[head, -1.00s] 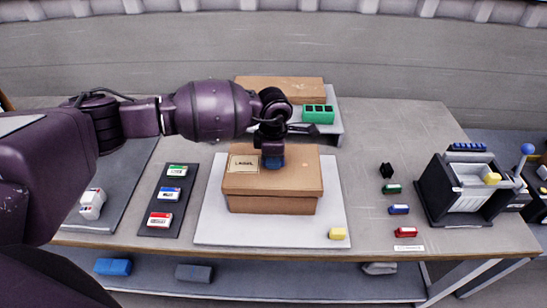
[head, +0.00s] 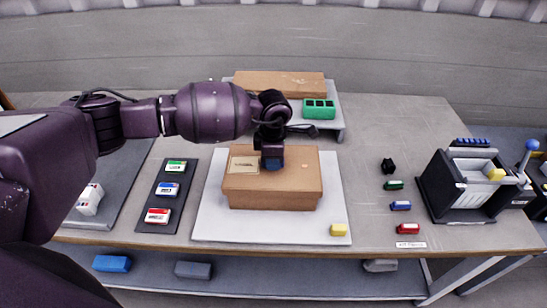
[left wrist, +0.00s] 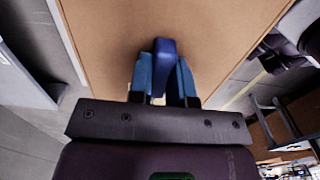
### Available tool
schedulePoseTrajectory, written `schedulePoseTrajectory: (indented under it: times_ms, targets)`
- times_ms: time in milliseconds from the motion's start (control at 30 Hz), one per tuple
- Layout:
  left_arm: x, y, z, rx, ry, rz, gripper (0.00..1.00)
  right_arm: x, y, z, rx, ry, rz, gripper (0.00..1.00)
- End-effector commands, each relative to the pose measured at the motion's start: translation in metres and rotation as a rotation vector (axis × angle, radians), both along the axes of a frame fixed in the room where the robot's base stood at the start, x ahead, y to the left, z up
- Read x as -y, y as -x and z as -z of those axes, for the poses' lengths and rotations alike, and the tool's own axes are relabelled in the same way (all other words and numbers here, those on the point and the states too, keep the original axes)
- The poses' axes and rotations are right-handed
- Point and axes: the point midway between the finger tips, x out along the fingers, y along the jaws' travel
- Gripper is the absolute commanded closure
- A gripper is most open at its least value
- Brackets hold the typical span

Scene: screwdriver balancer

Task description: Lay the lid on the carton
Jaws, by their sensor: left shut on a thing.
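The brown lid (head: 298,170) with a pale label sits over the brown carton (head: 272,201) on a white board. It lines up with the carton, and I see no clear gap at the front. Whether it rests fully on the carton cannot be told. My left gripper (head: 272,163) points down at the lid's top. In the left wrist view its blue fingers (left wrist: 160,80) are shut on the lid's blue handle (left wrist: 164,50), above the brown lid surface (left wrist: 215,30). My right gripper is not in view.
A flat brown box (head: 280,85) and a green block (head: 319,109) are on the grey stand behind. A yellow block (head: 338,230) lies at the white board's front right. Small coloured blocks and a black bin (head: 470,210) are to the right. A dark tray (head: 168,195) is left.

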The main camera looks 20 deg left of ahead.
Motion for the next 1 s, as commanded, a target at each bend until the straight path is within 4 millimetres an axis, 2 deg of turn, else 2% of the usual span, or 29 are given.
schedulePoseTrajectory:
  times_ms: [1000]
  targets:
    - [-0.0001, -0.0001, 0.0064, 0.0, 0.0, 0.0, 1.0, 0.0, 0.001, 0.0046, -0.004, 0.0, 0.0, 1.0]
